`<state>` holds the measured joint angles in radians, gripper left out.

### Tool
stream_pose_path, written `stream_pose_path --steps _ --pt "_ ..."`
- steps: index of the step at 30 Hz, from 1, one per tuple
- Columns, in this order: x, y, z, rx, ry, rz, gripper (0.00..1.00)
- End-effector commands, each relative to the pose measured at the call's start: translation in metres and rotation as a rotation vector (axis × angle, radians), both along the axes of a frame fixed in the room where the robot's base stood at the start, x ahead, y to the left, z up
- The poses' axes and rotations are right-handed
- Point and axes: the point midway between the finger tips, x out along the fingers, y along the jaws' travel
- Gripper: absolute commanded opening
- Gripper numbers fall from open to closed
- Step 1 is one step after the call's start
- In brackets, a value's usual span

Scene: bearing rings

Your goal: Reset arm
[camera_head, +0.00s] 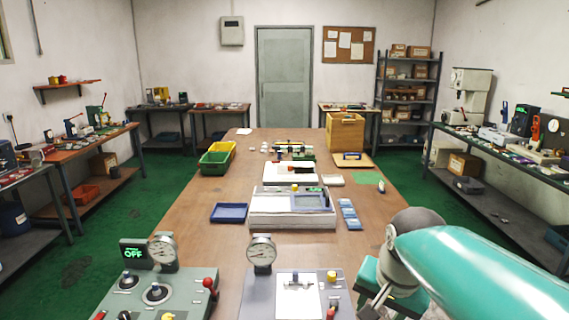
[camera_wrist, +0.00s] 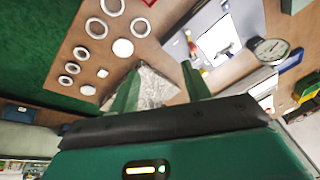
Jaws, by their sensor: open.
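My gripper (camera_wrist: 160,82) shows in the wrist view as two green fingers spread apart, so it is open. A speckled grey surface (camera_wrist: 155,88) shows between and beyond the fingers; I cannot tell what it is or how far off it lies. Several pale bearing rings (camera_wrist: 96,28) and discs (camera_wrist: 123,47) lie on the brown table to the left of the fingers, apart from them. In the head view my teal arm (camera_head: 480,270) reaches in from the lower right, over the table's near right corner. The fingertips are not clear there.
A gauge station with a white plate (camera_head: 297,295) and a green-grey panel reading OFF (camera_head: 150,292) stand at the near edge. A grey machine (camera_head: 292,208), a blue tray (camera_head: 229,213), green bin (camera_head: 214,164) and wooden box (camera_head: 345,133) stand farther back. The table's left middle is clear.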

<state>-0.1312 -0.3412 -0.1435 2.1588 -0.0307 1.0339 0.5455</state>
Motion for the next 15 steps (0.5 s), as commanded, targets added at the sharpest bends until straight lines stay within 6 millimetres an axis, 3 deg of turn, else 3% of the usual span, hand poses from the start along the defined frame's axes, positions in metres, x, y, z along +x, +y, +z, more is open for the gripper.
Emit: stream_pose_path --steps 9,15 --pt "-0.071 0.009 -0.009 -0.127 -0.145 0.337 0.48" --pt "-0.096 0.012 -0.020 -0.209 -0.197 0.474 0.48"
